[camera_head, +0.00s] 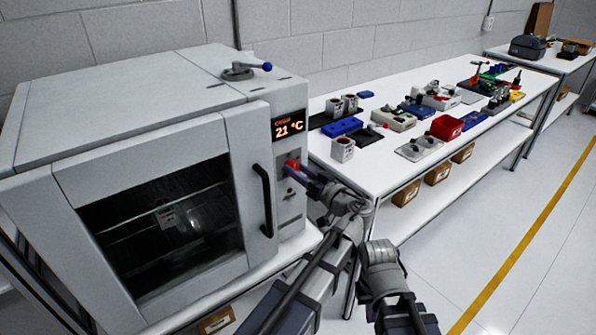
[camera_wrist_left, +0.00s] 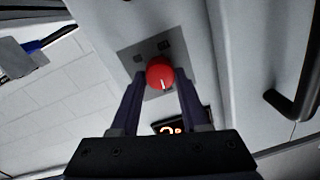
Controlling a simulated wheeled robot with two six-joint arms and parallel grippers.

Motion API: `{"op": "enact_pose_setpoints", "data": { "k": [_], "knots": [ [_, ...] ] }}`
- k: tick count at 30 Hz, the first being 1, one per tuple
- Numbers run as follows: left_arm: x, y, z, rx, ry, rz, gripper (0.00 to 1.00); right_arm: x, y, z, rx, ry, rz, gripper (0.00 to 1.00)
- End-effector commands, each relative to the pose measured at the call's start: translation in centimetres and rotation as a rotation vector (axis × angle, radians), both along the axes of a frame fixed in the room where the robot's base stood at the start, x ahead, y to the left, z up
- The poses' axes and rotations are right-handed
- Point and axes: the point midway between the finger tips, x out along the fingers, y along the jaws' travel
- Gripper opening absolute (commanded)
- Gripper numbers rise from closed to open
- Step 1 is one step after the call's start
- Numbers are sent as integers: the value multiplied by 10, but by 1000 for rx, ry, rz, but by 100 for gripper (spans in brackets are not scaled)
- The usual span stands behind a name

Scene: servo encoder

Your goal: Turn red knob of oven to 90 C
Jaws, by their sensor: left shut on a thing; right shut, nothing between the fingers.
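The white oven (camera_head: 130,120) stands at the left, with a red knob (camera_head: 290,166) on its front panel. Above the knob, the display (camera_head: 289,125) reads 21 °C in orange. My left gripper (camera_head: 297,170) reaches the knob from the right and is shut on it. In the left wrist view the red knob (camera_wrist_left: 160,73) sits between the fingertips of my left gripper (camera_wrist_left: 160,80). Its white pointer mark points down in that picture, roughly toward the partly hidden display (camera_wrist_left: 172,127). My right gripper does not show.
A black door handle (camera_head: 266,200) is just left of the knob. A blue-tipped lever (camera_head: 245,69) is on the oven top. A white table (camera_head: 385,165) with several small parts stands to the right. The floor beyond the yellow line (camera_head: 535,225) is clear.

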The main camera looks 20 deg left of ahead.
Motion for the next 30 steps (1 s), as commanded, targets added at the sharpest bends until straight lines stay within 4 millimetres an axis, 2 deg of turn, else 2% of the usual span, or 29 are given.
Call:
{"op": "enact_pose_setpoints", "data": {
  "k": [30],
  "knots": [
    [0, 0, -3, 570, 731, -1, 0, 0, 0, -12, 0, 0, 0, 0]
  ]
}}
